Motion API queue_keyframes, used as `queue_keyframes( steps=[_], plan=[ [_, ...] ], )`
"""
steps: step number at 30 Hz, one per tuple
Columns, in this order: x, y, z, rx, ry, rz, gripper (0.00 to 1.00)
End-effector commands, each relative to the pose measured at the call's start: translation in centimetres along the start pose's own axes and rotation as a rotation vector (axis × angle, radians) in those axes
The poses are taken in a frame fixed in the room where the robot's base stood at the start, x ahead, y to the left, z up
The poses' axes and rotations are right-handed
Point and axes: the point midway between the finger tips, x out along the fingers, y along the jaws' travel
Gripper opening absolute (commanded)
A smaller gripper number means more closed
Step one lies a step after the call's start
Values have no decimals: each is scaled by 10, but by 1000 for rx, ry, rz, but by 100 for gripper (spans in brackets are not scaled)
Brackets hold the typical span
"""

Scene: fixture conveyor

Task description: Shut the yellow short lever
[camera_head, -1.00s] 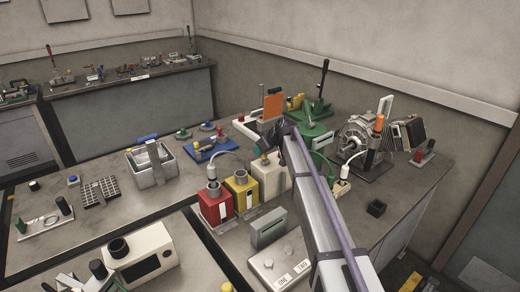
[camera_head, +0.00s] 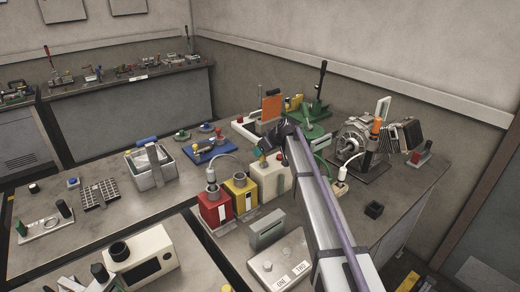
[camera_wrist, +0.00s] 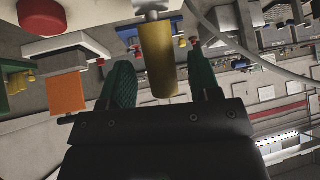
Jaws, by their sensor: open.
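A short yellow cylindrical handle (camera_wrist: 157,60) on a metal stem shows in the wrist view. It stands in the gap between the two green fingers of my gripper (camera_wrist: 160,80). The fingers are apart, with a visible gap on each side of the handle near their tips. In the head view my gripper (camera_head: 266,143) is small and dark, beside the white box, with its fingertips hard to make out. I cannot make out the same handle there for certain; a yellow piece (camera_head: 297,101) shows behind the gripper, beside an orange plate (camera_head: 271,108).
Red (camera_head: 214,208) and yellow (camera_head: 241,193) boxes with cables stand left of the white box (camera_head: 270,182). A motor-like machine (camera_head: 355,138) stands to the right. A green fixture with a tall black-handled lever (camera_head: 321,82) is behind. Bench space at the right front is mostly clear.

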Motion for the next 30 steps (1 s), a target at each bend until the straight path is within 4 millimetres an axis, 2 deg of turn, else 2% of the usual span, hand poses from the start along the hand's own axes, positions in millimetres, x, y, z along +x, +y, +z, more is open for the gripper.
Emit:
queue_keyframes(
  steps=[1,3,6,9,19,22,23,26,27,29,30],
  plan=[
    [-21,-2,-6,1,0,0,57],
    [-41,-3,-7,2,1,0,57],
    [-66,-2,-7,2,1,1,57],
    [-81,-2,-5,1,0,0,57],
    [-82,0,0,0,0,0,57],
    [-82,-2,2,72,-15,-9,57],
    [-84,-6,8,120,-40,-11,57],
    [-107,-47,68,312,-187,14,57],
    [-117,-69,99,385,-252,38,57],
    [-135,-103,149,492,-348,88,57],
    [-147,-126,182,555,-409,129,57]
  ],
)
